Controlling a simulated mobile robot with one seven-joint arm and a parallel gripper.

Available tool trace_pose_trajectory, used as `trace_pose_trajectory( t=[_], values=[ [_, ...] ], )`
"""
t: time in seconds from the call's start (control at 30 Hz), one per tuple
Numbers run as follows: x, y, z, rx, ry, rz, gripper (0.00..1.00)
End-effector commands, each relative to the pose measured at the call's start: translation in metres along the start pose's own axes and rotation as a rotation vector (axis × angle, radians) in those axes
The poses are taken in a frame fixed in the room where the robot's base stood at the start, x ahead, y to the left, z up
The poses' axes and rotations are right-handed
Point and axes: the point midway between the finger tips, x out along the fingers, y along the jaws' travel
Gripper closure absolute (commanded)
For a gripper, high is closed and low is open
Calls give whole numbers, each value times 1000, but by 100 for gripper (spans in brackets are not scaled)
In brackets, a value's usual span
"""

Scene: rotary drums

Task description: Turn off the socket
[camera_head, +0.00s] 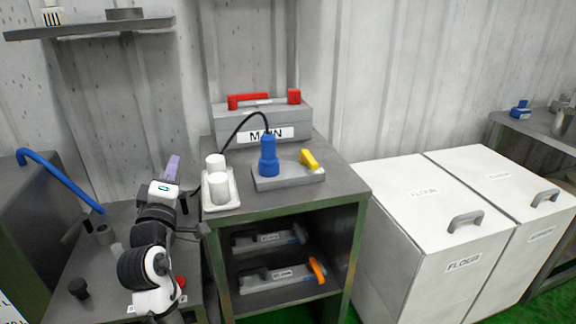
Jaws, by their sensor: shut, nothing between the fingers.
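A grey socket block (290,181) sits on top of the green-edged cabinet, with a blue plug (268,157) standing upright in it. A yellow lever (309,159) is at the block's right end, tilted. A black cable arcs from the top of the plug to the left. Behind it stands a grey box with a MAIN label (265,134) and red handles (262,100) on top. My gripper (203,230) is small and dark at the left of the cabinet, below its top and apart from the socket. It is shut and empty.
Two white cylinders (217,182) stand on a white base at the cabinet's left front. Cabinet shelves hold grey blocks, one with an orange lever (317,270). White FLOUR bins (430,225) stand to the right.

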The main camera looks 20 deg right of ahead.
Motion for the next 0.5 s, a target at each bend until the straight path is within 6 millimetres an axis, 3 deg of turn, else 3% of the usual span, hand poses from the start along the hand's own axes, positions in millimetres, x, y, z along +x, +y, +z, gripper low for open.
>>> trace_pose_trajectory(
  t=[0.03, 0.1, 0.2, 0.33, 0.5],
  values=[
    [12, -6, 38, -92, -113, -27, 100],
    [19, -14, 85, -203, -248, -67, 100],
    [21, -20, 138, -323, -404, -121, 100],
    [18, -23, 183, -420, -534, -175, 100],
    [14, -24, 205, -468, -600, -205, 100]
  ],
)
